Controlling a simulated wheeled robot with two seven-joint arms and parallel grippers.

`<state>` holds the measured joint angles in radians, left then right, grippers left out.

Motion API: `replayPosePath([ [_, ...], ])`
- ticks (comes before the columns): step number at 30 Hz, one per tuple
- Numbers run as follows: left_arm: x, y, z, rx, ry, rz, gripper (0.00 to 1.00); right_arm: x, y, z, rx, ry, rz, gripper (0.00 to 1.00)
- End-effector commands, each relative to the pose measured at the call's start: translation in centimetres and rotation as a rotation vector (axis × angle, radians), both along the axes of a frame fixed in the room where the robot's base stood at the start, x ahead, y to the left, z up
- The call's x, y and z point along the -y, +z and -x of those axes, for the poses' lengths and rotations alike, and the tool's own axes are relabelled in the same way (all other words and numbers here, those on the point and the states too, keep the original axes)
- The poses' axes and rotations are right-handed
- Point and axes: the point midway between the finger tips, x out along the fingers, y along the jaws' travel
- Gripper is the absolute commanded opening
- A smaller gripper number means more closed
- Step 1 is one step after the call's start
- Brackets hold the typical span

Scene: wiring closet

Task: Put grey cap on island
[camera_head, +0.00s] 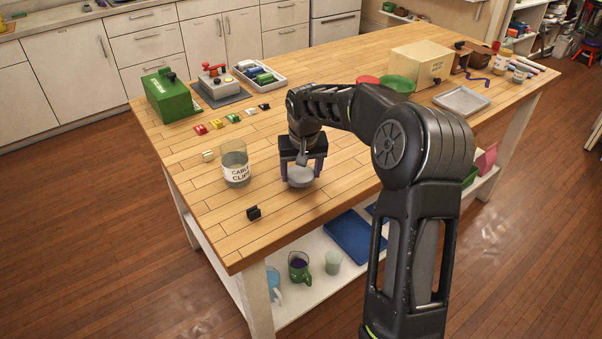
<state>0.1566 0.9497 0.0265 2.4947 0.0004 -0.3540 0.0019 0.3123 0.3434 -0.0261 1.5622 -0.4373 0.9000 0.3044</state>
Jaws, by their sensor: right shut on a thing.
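The grey cap (300,180) is a round grey lid just above or on the wooden island top (345,145); I cannot tell whether it touches the wood. My right gripper (301,172) points down and is shut on the cap, with a finger at either side of it. A glass jar labelled "CABLE CLIPS" (235,168) stands open to the left of the cap. My left gripper is not in view.
A black clip (254,212) lies near the front edge, and a cream clip (208,155) lies left of the jar. Several coloured clips (217,124) lie behind. A green box (168,96), a white tray (274,84) and a metal tray (461,100) stand farther back. Bare wood surrounds the cap.

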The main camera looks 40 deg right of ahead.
Motion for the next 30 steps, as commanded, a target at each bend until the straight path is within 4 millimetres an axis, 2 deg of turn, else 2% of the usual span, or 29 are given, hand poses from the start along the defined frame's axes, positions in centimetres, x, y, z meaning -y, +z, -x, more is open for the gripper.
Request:
replayPosePath([
  [3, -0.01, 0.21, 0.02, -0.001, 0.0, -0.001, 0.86, 0.02, -1.05, 0.03, 0.0, -0.001, 0.0, 0.19],
  [14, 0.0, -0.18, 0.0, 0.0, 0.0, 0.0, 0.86, 0.0, -1.54, 0.01, 0.001, -0.001, -0.001, 0.19],
  [15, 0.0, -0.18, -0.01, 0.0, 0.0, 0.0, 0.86, -0.01, -1.56, 0.01, 0.001, -0.001, -0.001, 0.68],
  [23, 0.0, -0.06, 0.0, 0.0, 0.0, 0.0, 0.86, -0.01, -1.45, 0.01, 0.001, -0.001, -0.001, 0.89],
  [30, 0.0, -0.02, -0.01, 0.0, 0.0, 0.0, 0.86, -0.01, -1.4, 0.01, 0.001, -0.001, -0.001, 0.89],
])
